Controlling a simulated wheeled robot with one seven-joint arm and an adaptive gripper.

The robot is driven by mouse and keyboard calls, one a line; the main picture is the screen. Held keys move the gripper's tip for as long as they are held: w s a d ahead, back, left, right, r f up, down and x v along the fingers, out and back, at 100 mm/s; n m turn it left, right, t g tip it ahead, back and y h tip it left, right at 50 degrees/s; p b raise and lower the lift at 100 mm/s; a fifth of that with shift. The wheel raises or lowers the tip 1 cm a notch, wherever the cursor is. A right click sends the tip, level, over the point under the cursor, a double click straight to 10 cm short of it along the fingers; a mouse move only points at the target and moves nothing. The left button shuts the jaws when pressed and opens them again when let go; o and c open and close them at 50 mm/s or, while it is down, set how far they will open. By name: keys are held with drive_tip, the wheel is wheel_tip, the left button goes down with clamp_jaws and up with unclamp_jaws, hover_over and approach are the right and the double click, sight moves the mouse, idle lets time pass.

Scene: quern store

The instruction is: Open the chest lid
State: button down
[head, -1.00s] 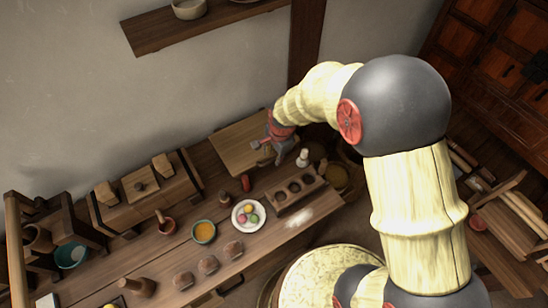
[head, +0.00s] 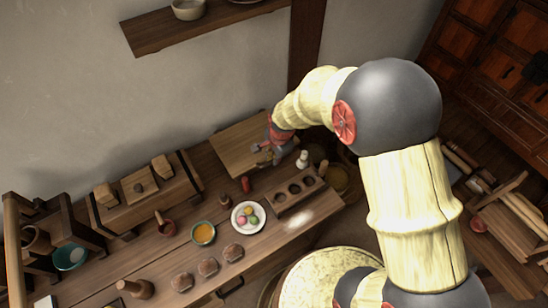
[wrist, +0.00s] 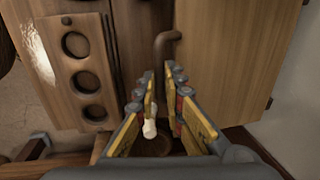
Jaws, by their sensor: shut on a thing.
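The chest lid (head: 236,150) is a plain light-brown wooden panel at the back of the bench, near the wall. It fills the upper right of the wrist view (wrist: 228,70). A dark brown curved handle (wrist: 166,42) stands at its edge, and its lower end runs between my fingers. My gripper (wrist: 160,82) is closed around that handle; it also shows at the lid's right edge in the head view (head: 268,155). The lid looks flat, but I cannot tell whether it is slightly raised. The chest body is mostly hidden.
A wooden block with round holes (wrist: 103,65) lies beside the lid. A small white bottle (head: 302,159) stands close to my gripper. A plate with coloured balls (head: 248,216), an orange-filled bowl (head: 203,233) and a red bottle (head: 245,184) stand nearer the front.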

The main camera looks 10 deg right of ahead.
idle(0.7)
drive_tip(key=shift+w+a+r+g+p, duration=0.1)
drive_tip(key=shift+r+g+p, duration=0.05)
drive_tip(key=shift+r+p, duration=0.35)
drive_tip(key=shift+w+r+g+p, duration=0.15)
drive_tip(key=shift+r+p, duration=0.25)
drive_tip(key=shift+p, duration=0.2)
drive_tip(key=w+a+r+p, duration=0.2)
drive_tip(key=w+r+p, duration=0.2)
drive_tip(key=r, duration=0.3)
drive_tip(key=w+a+r+p, duration=0.2)
drive_tip(key=w+r+p, duration=0.3)
drive_tip(key=r+p, duration=0.1)
drive_tip(key=shift+r+g+h, duration=0.3)
drive_tip(key=shift+r, duration=0.6)
drive_tip(key=shift+f, duration=0.1)
drive_tip(key=c, duration=2.3)
unclamp_jaws()
drive_tip(key=shift+w+a+f, duration=0.1)
drive_tip(key=o, duration=0.5)
drive_tip(key=shift+w+a+f, duration=0.1)
drive_tip(key=shift+w, duration=0.25)
drive_tip(key=shift+c, duration=0.5)
